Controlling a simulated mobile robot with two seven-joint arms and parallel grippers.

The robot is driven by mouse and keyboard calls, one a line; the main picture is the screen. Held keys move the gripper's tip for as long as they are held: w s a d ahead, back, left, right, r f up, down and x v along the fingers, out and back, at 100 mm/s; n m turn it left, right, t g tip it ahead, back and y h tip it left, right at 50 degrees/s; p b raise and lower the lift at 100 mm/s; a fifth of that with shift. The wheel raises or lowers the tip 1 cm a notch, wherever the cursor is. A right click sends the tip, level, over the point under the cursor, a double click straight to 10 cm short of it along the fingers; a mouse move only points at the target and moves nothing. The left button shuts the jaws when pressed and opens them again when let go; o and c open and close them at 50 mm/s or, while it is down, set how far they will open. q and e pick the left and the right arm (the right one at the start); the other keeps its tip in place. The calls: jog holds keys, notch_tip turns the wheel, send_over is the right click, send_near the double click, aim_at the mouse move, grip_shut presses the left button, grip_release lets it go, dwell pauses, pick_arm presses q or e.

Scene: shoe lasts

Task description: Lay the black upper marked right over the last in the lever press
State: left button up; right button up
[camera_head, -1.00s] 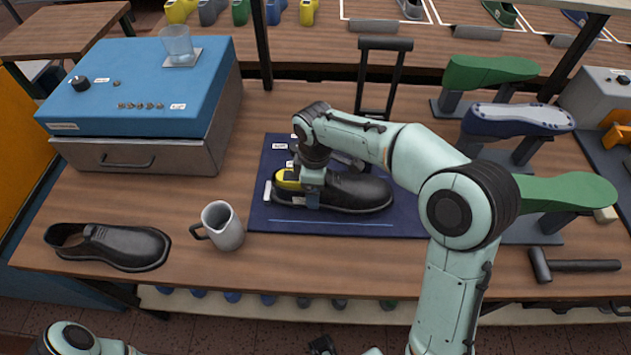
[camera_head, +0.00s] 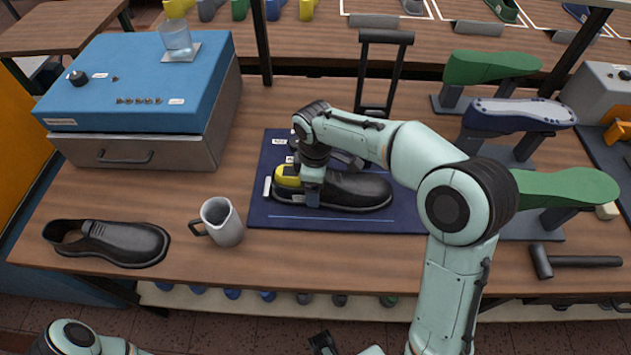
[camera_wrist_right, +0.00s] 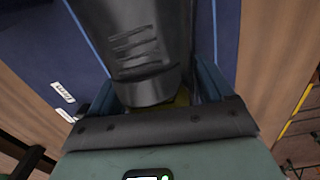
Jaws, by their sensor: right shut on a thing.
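A black upper (camera_head: 350,190) lies over a yellow last (camera_head: 287,171) on the navy mat, toe to the right, with yellow showing at the heel end. My right gripper (camera_head: 312,198) comes down from above and is shut on the upper near its heel opening. The right wrist view also shows the black upper (camera_wrist_right: 140,45) running away from between the fingers, with a little yellow below. A second black upper (camera_head: 110,243) lies at the table's left front, away from both grippers. A dark part at the bottom edge looks like my left gripper (camera_head: 322,343); its fingers are unclear. I cannot read a right mark.
The navy mat (camera_head: 270,215) has a black-handled frame (camera_head: 385,38) at its back. A grey jug (camera_head: 222,223) stands left of it. A blue box (camera_head: 135,85) with a glass (camera_head: 177,42) is at back left. Green and blue forms (camera_head: 515,113) and a hammer (camera_head: 575,262) are right.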

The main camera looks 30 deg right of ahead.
jog(key=shift+f, duration=0.45)
dwell(0.4)
jog(key=o, duration=1)
notch_tip(320, 180, up, 14)
jog(key=shift+s+a+f+p, duration=0.15)
jog(key=shift+f+p, duration=0.1)
jog(key=shift+p, duration=0.7)
